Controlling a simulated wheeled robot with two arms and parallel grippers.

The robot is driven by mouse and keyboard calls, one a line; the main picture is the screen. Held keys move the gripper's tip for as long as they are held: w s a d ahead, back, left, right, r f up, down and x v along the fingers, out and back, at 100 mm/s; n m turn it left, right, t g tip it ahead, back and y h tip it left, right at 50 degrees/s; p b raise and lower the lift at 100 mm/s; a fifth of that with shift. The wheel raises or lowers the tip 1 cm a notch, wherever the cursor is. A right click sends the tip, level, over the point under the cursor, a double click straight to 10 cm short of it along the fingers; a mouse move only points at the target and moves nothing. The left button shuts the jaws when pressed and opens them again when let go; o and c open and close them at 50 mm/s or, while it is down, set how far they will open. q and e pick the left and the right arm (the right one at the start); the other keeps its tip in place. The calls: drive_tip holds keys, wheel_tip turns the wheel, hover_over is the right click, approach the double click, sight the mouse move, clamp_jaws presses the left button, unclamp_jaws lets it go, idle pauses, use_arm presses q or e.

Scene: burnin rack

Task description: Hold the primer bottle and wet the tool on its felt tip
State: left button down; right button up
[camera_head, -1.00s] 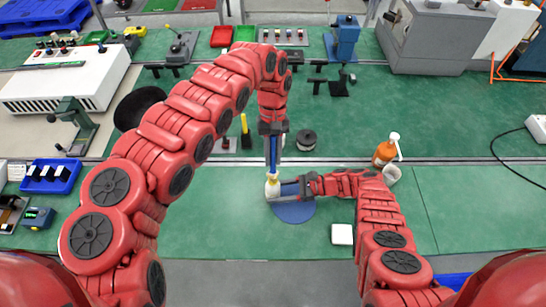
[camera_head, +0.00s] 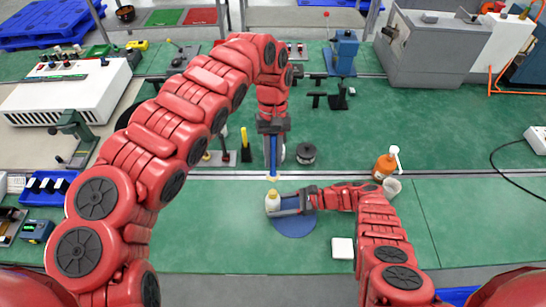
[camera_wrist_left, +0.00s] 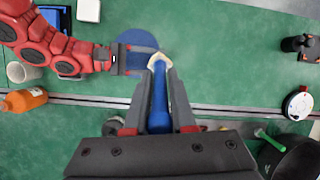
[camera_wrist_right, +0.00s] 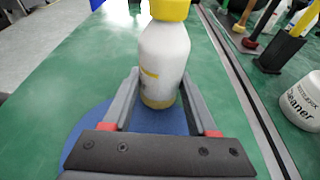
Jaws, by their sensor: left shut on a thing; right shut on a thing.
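The primer bottle (camera_head: 272,204) is white with a yellow top and stands upright over the round blue mat (camera_head: 293,226). My right gripper (camera_head: 282,205) is shut on the bottle; the fingers flank its lower body (camera_wrist_right: 163,60) in the right wrist view. My left gripper (camera_head: 272,138) is shut on the blue-handled tool (camera_head: 272,158), which points straight down. The tool's pale, wedge-shaped tip (camera_wrist_left: 159,61) is a little above the bottle's top, seemingly apart from it. In the left wrist view the bottle is hidden behind the tip.
A white square block (camera_head: 342,248) lies at the front. A dark spool (camera_head: 306,153) and upright tools (camera_head: 246,147) stand behind.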

drive_tip(key=o, duration=1)
drive_tip(key=shift+o, duration=0.2)
